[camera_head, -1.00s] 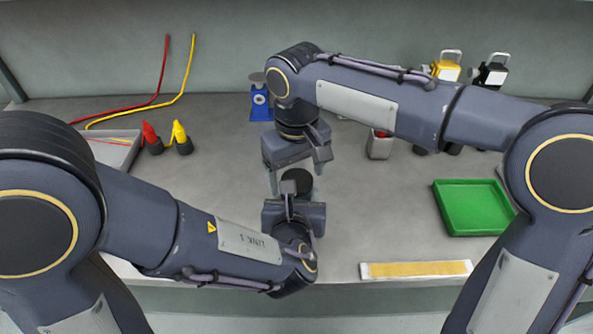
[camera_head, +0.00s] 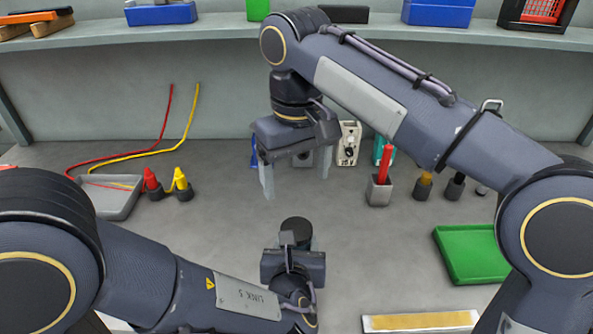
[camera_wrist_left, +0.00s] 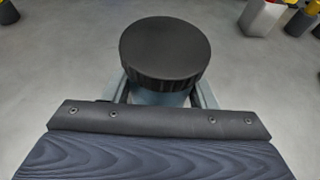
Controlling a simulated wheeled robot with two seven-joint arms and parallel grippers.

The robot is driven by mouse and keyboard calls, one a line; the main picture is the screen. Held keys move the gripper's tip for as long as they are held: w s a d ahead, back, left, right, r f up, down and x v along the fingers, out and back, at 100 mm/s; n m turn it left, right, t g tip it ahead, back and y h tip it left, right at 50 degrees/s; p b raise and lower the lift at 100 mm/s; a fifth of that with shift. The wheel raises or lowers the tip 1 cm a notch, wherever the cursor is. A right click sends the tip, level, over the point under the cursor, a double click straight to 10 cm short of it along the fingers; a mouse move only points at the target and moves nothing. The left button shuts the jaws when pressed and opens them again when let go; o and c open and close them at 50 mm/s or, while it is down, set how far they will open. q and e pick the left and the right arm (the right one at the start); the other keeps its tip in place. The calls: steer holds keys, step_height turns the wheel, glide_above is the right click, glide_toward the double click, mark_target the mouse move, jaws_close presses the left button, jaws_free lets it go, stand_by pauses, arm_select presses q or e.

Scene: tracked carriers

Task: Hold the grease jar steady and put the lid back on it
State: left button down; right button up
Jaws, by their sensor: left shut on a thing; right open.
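The grease jar (camera_wrist_left: 158,98) stands in the left wrist view between my left fingers. Its body is pale blue-grey and mostly hidden. The black ribbed lid (camera_wrist_left: 165,48) sits level on top of the jar; whether it is tight I cannot tell. The lid also shows in the head view (camera_head: 297,226). My left gripper (camera_head: 291,243) is shut on the jar, low over the bench. My right gripper (camera_head: 296,175) is open and empty, its fingers pointing down, raised clear of the lid and beyond it.
A green tray (camera_head: 470,254) lies at the right, with a yellow-topped strip (camera_head: 420,321) at the front edge. A grey holder (camera_head: 379,192) with a red handle stands behind. A grey tray (camera_head: 113,204) and red and yellow-tipped items (camera_head: 181,180) are at left.

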arm_select(q)
steer(key=c, duration=0.5)
jaws_free()
steer(key=p+v, duration=0.1)
steer(key=v, duration=0.6)
steer(key=shift+s+r, duration=0.15)
steer(key=shift+s, duration=0.25)
